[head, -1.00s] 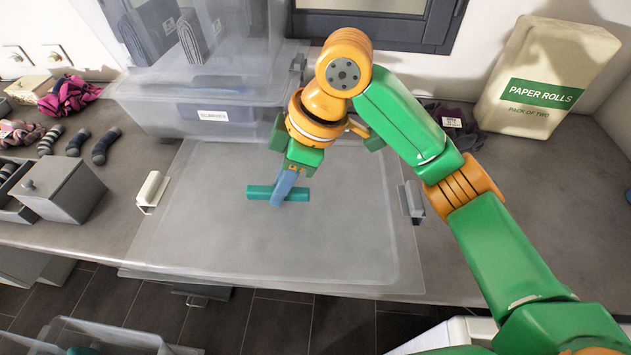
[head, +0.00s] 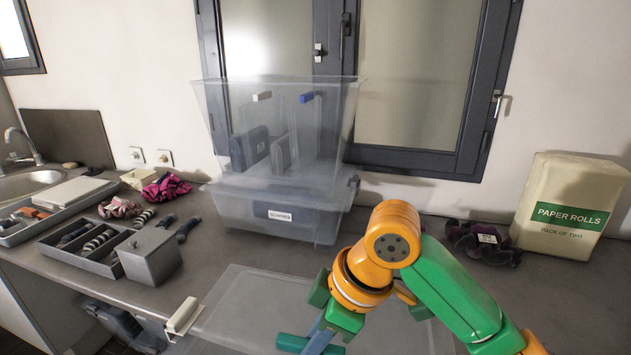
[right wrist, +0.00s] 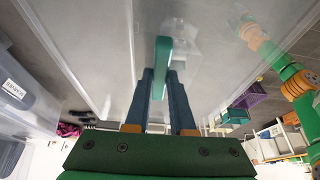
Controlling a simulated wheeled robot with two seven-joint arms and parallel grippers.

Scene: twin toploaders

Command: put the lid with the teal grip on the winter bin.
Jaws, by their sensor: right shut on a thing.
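The clear lid (head: 250,290) is low in the head view, partly cut off by the bottom edge. Its teal grip (head: 291,343) is between the fingers of my right gripper (head: 318,342). In the right wrist view, the two blue fingers are shut on the teal grip (right wrist: 161,62), with the clear sheet beyond. Two clear bins are stacked by the window. The upper bin (head: 215,110) has an open top and holds dark folded things. The lower bin (head: 232,205) bears a white label (head: 279,216) too small to read surely. My left gripper does not show.
Left of the bins are a grey box (head: 150,258), a divided tray (head: 75,250), socks and scrunchies. A paper rolls pack (head: 570,225) and a dark scrunchie (head: 483,240) stand at the right. A white handle-like piece (head: 183,317) is near the lid's left edge.

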